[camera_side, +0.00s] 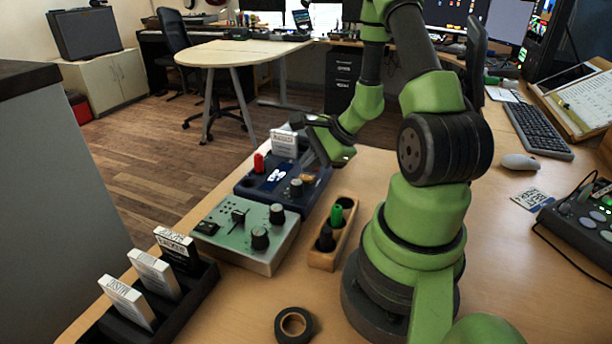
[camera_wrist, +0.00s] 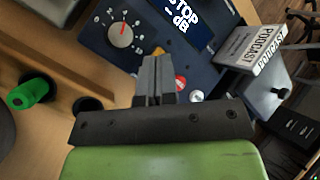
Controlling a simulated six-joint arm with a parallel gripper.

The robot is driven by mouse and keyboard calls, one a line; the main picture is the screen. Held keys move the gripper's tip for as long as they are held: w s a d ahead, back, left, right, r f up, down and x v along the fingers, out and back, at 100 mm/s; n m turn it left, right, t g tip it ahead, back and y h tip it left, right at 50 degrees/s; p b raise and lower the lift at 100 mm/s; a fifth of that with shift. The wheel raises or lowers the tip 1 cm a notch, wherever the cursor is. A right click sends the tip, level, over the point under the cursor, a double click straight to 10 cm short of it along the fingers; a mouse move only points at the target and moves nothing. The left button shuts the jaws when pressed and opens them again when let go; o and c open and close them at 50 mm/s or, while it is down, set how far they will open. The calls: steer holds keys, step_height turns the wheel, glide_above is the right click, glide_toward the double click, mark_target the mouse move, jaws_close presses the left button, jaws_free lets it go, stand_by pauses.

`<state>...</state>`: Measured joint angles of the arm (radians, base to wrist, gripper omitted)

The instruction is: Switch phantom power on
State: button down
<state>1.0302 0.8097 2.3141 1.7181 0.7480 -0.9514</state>
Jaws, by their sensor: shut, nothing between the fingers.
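A dark blue unit (camera_side: 247,188) lies on the desk with a dial, a display and a red upright part (camera_side: 258,162). In the wrist view, its panel shows a dial (camera_wrist: 122,35), a screen reading "STOP -- dB" (camera_wrist: 181,18), a red button (camera_wrist: 180,83) and a small pale control (camera_wrist: 196,96). A grey-green box (camera_side: 248,248) with knobs and black switches sits nearer the side camera. I cannot read any phantom power label. My gripper (camera_side: 312,156) is over the blue unit's right side. In the wrist view, its fingers (camera_wrist: 155,72) are together and empty, hiding part of the panel.
A white "PODCAST" cartridge (camera_wrist: 244,45) stands upright at the blue unit. A wooden holder (camera_side: 324,259) with a green-capped item (camera_side: 337,216) is close by.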

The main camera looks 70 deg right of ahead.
mark_target(310, 179)
steer(key=shift+f, duration=0.15)
stand_by(0.5)
steer(key=shift+f, duration=0.3)
steer(key=shift+f, duration=0.3)
stand_by(0.5)
steer(key=shift+r, duration=0.75)
step_height(310, 179, up, 6)
stand_by(0.5)
